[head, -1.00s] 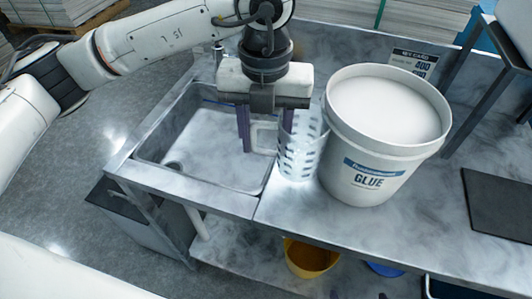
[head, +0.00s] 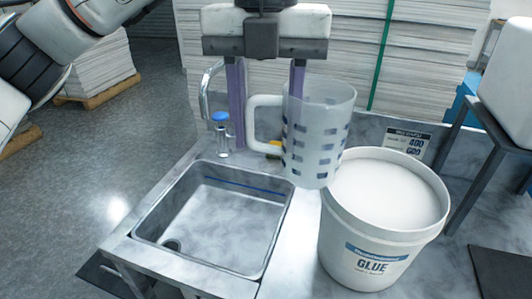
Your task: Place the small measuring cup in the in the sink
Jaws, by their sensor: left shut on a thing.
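The measuring cup (head: 325,140) is translucent white with dark slot-like markings and a white handle on its left side. My left gripper (head: 266,132) holds it upright, with one purple finger left of the handle and the other at the cup's near-handle side, its tip hidden. The cup hangs above the counter, right of the sink's back right corner and in front of the stacked sheets in the picture. The sink (head: 215,215) is a square metal basin, empty, with a drain at its front left. My right gripper is not in view.
A large white glue bucket (head: 375,262) stands right of the sink, close below the cup. A faucet (head: 207,95) and a blue-capped bottle (head: 222,132) are behind the sink. A dark mat (head: 500,280) lies at the right. The sink's opening is clear.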

